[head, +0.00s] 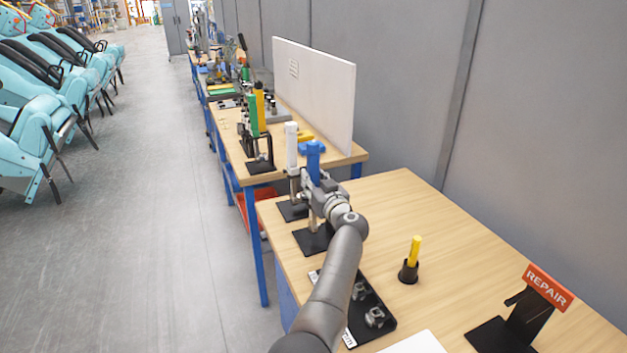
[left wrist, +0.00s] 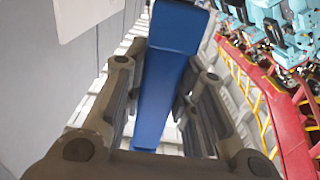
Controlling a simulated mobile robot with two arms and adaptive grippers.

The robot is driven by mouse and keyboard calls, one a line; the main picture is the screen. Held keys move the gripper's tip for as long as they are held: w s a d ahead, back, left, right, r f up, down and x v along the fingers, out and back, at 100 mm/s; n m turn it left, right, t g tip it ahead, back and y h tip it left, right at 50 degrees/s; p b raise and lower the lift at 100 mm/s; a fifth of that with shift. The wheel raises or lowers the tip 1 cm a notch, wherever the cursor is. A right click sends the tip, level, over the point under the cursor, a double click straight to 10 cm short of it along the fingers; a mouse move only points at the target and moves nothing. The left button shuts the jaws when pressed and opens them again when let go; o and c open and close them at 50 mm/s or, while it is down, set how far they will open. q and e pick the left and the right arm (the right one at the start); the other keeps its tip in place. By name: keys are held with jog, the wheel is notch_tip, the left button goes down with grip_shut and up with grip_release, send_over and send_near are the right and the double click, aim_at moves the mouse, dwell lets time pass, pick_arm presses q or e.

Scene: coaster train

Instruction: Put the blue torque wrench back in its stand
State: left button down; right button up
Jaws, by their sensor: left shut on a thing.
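The blue torque wrench (head: 314,152) is upright at the far left corner of the near table, blue handle at the top. My left gripper (head: 322,190) is shut on it just below the top of the handle; in the left wrist view the blue handle (left wrist: 165,75) runs between the two fingers (left wrist: 160,110). A stand with a flat black base (head: 314,240) is directly beneath the wrench. My gripper hides part of the wrench and stand, so I cannot tell whether the wrench is seated. My right gripper is not in view.
A white-handled wrench (head: 291,148) stands close beside, to the left. A black tray (head: 385,318) with grey parts, a yellow tool (head: 414,250) in a black cup and a REPAIR sign (head: 548,287) are on the near table (head: 450,230). Its middle back is clear.

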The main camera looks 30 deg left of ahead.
pick_arm(q)
jog(key=shift+f, duration=0.35)
dwell(0.5)
